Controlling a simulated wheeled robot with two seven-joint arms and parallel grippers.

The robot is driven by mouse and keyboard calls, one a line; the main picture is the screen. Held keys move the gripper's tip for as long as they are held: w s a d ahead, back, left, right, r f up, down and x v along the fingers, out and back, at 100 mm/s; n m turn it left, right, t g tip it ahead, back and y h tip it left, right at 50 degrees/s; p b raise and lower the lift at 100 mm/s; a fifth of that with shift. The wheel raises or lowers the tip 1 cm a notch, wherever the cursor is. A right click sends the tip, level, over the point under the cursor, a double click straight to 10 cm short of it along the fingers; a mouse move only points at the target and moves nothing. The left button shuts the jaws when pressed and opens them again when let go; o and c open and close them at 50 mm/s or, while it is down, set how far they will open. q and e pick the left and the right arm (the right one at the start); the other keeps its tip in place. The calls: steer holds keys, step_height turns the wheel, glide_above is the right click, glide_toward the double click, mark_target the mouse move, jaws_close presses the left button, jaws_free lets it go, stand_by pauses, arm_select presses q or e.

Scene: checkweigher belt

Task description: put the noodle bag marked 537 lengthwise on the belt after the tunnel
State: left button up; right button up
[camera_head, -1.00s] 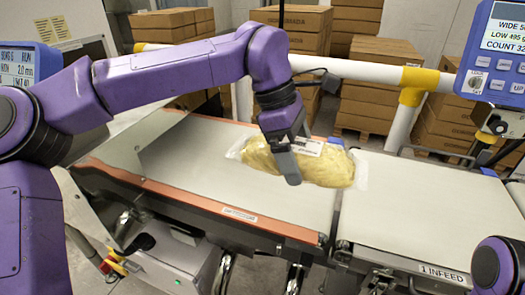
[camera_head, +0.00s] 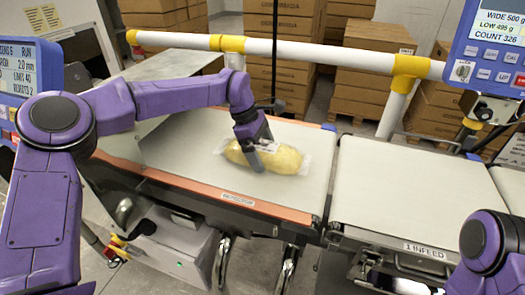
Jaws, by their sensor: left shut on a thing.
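The noodle bag (camera_head: 286,161) is clear with yellow noodles inside, in the head view. It is at the left belt (camera_head: 190,165), beside the grey hood of the tunnel (camera_head: 150,85). Its long side runs roughly parallel to the belt's orange front edge. My left gripper (camera_head: 256,158) is shut on the bag near its middle, from above. I cannot tell whether the bag touches the belt. The mark on the bag is not readable. My right arm shows only as a purple part at the lower right; its gripper is out of view.
A second belt marked 1 INFEED (camera_head: 385,185) lies to the right, bare. A white rail with yellow joints (camera_head: 300,51) runs behind the belts. Blue display panels stand at the left (camera_head: 17,75) and upper right (camera_head: 495,45). Cartons (camera_head: 370,80) are stacked behind.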

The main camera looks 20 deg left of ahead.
arm_select(q)
steer(key=shift+s+r, duration=0.1)
steer(key=o, duration=1.1)
steer(key=v, duration=1.2)
steer(key=shift+p, duration=0.35)
